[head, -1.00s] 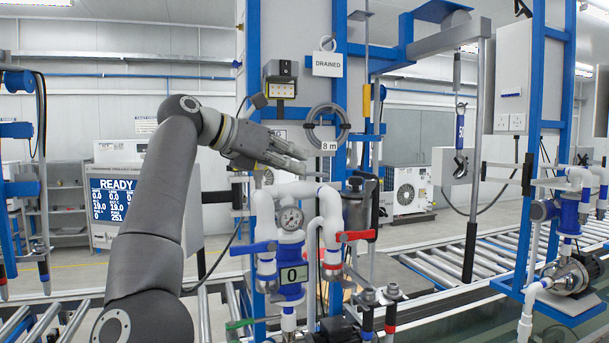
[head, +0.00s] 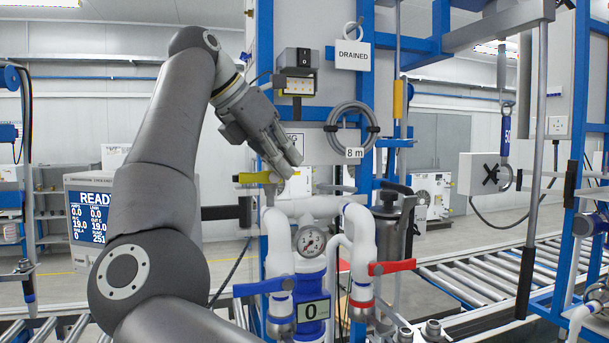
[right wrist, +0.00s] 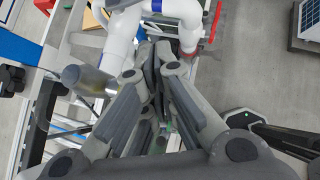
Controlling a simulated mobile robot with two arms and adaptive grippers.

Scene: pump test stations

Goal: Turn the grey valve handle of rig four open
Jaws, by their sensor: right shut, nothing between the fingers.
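My right gripper (head: 291,168) is shut and empty, pointing down and to the right, above the white pipes of the near pump rig. It also shows in the right wrist view (right wrist: 160,75), its fingers together over white pipework. A yellow lever handle (head: 262,177) lies just below and left of the fingertips; I cannot tell whether they touch. The rig also has a blue handle (head: 258,287) at left and a red handle (head: 391,267) at right. I cannot make out a grey valve handle for certain. My left gripper is out of view.
A pressure gauge (head: 311,241) sits amid the pipes. A roller conveyor (head: 490,285) runs at right.

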